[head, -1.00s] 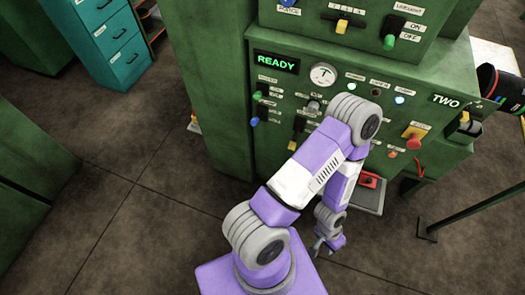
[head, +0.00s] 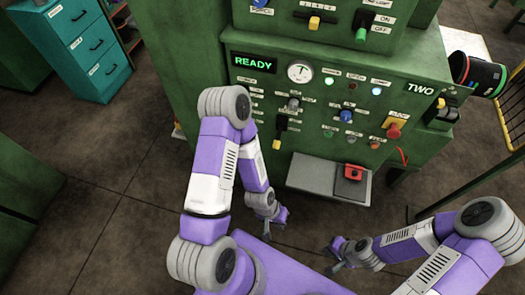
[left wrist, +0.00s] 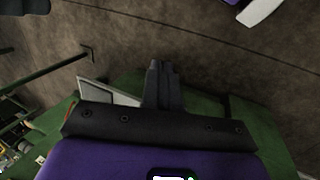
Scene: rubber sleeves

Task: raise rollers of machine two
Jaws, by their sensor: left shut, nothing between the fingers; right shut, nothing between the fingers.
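Machine two is a green cabinet with a control panel (head: 330,110) marked TWO, and its green display (head: 253,63) reads READY. The panel carries a round gauge (head: 300,71), several lamps, knobs and switches, a slot lever with a yellow handle (head: 276,144) and a red knob on a yellow plate (head: 394,129). Their small labels are not legible. My left gripper (head: 268,233) hangs low before the machine, shut, empty and apart from the panel. It also shows in the left wrist view (left wrist: 158,66). My right gripper (head: 333,262) is shut and empty near the floor, right of it.
A grey plate (head: 320,177) with a red-topped pedal or box (head: 352,173) juts out below the panel. A teal drawer cabinet (head: 88,45) stands at the back left. A green rail (head: 470,197) and a dark cylinder (head: 480,75) are at the right. Floor is open at the left.

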